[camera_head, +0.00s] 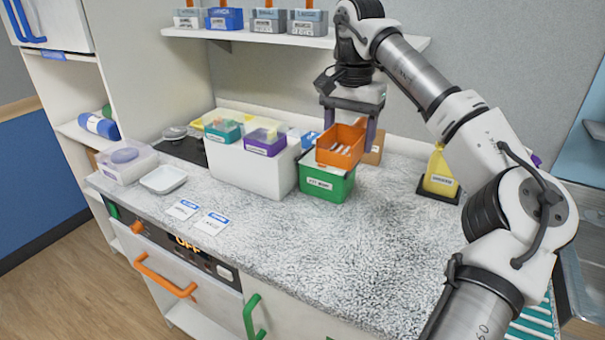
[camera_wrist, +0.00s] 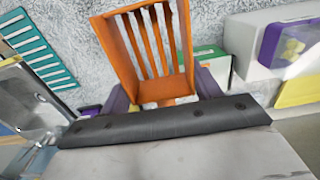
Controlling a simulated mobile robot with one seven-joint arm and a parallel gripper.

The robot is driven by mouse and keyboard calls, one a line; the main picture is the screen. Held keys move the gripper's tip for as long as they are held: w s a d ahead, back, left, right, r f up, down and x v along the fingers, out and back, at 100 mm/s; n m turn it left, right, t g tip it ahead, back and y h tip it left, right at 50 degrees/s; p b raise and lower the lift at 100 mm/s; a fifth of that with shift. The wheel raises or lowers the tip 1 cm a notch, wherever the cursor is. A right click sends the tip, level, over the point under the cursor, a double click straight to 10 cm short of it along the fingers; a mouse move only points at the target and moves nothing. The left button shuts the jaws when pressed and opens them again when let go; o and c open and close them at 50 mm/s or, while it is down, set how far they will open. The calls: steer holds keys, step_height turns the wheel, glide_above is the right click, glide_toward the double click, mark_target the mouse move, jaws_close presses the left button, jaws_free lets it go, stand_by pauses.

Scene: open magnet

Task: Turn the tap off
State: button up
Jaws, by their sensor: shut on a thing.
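My gripper (camera_head: 347,128) is shut on an orange slotted basket (camera_head: 340,146), with one finger at each side of it. The basket is held just above and partly over a green labelled bin (camera_head: 322,186) on the counter; I cannot tell whether they touch. In the wrist view the orange basket (camera_wrist: 146,45) fills the middle between the fingers of my gripper (camera_wrist: 160,92). I cannot make out a tap clearly in either view. A metal sink (camera_wrist: 22,110) shows at the left of the wrist view, and its tap and water flow cannot be told.
A white box (camera_head: 238,170) with small tubs stands left of the green bin. A yellow container (camera_head: 440,172) stands at the right. A shelf (camera_head: 270,38) with labelled boxes hangs above. A teal rack (camera_head: 535,322) lies at lower right. The counter's front middle (camera_head: 330,250) is clear.

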mark_target(340, 223)
step_height(340, 223, down, 20)
steer(key=shift+w+r+p, duration=0.1)
steer(key=shift+r+p, duration=0.1)
steer(key=shift+p, duration=0.9)
steer(key=shift+f, duration=0.15)
steer(key=o, duration=1)
